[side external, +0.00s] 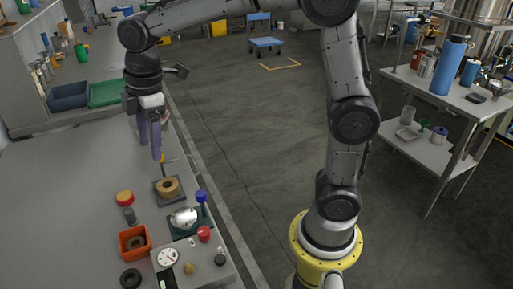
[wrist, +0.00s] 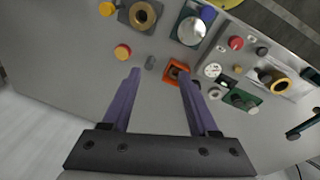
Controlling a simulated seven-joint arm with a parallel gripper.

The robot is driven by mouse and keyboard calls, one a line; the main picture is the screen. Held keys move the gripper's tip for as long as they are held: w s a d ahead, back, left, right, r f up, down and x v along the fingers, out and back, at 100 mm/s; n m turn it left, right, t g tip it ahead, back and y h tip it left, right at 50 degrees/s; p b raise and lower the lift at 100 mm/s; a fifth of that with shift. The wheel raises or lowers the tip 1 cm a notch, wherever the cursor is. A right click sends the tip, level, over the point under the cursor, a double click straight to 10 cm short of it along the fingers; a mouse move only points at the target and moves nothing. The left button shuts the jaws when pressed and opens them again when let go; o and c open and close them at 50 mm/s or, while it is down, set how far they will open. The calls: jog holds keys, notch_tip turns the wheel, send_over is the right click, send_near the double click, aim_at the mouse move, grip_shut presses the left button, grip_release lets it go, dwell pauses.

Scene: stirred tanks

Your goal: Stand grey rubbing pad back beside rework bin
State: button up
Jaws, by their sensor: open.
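A small grey piece (side external: 130,216), which I take for the grey rubbing pad, is on the bench between a red-and-yellow knob and an orange bin. It also shows in the wrist view (wrist: 150,62); I cannot tell whether it stands or lies. The orange bin (side external: 121,246), likely the rework bin, holds a dark ring-shaped part. In the wrist view the bin (wrist: 167,82) is right of the grey piece, close but apart. My gripper (side external: 150,152) is open and empty above the bench, farther back than both. In the wrist view its purple fingers (wrist: 161,75) overlap the area around them.
A red-and-yellow knob (side external: 125,198) stands behind the grey piece. A brass ring on a dark plate (side external: 158,200), a silver dome (side external: 184,216) and a grey gauge panel (side external: 190,273) are to the right. A black ring (side external: 130,279) lies in front. The left bench is clear.

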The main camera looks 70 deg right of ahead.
jog(key=s+d+m+t, duration=0.1)
jog(key=s+d+m, duration=0.1)
jog(key=s+m, duration=0.2)
jog(key=s+d+f+m+t, duration=0.1)
jog(key=s+m, duration=0.3)
jog(key=s, duration=0.6)
jog(key=s+d+m+t, duration=0.1)
jog(key=s+d+m, duration=0.2)
jog(key=s, duration=0.5)
jog(key=shift+d+f+m+t, duration=0.15)
jog(key=shift+d+m+t, duration=0.2)
jog(key=shift+m, duration=0.35)
